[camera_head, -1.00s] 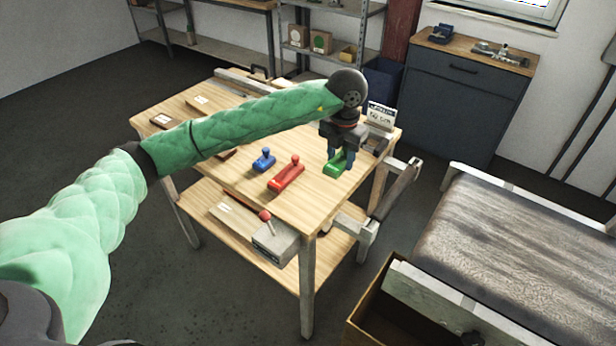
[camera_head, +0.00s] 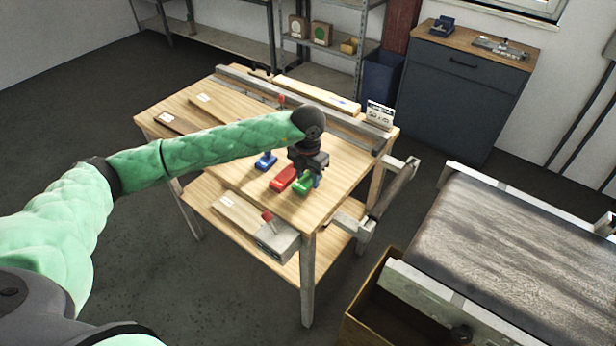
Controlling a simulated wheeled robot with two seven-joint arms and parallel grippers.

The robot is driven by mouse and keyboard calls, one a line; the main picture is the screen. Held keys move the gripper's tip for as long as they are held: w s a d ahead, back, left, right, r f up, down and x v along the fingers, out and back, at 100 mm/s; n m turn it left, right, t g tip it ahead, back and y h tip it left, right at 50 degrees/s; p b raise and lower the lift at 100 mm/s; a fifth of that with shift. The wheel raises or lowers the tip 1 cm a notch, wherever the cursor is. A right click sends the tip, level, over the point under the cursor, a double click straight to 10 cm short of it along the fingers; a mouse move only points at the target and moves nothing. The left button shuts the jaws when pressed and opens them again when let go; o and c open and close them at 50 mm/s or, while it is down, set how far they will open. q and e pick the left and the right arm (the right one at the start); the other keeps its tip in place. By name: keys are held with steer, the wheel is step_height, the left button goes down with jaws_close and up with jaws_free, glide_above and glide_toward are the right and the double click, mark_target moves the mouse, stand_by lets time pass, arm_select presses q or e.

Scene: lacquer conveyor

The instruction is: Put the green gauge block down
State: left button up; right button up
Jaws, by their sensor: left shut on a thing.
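The green gauge block (camera_head: 302,185) is at the front right part of the wooden table (camera_head: 345,180). My left gripper (camera_head: 305,180) is shut on it from above, and its body hides the block's far end. I cannot tell whether the block touches the tabletop. The red gauge block (camera_head: 283,179) lies close beside it on the left, partly hidden by the gripper. The blue gauge block (camera_head: 265,161) stands further left and back. My right gripper is not in view.
A metal rail (camera_head: 340,130) and a long wooden piece (camera_head: 315,95) run along the table's back edge. A small sign (camera_head: 379,114) stands at the back right corner. The conveyor (camera_head: 520,250) and an open brown box (camera_head: 372,300) are to the right. The tabletop right of the gripper is clear.

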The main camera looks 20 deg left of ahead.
arm_select(q)
steer(key=shift+f+p, duration=0.3)
steer(key=shift+f, duration=0.5)
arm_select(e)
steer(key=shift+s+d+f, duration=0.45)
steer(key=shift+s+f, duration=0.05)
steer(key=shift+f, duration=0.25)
arm_select(q)
steer(key=shift+f, duration=0.1)
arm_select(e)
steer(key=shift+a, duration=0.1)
arm_select(q)
steer(key=o, duration=1.2)
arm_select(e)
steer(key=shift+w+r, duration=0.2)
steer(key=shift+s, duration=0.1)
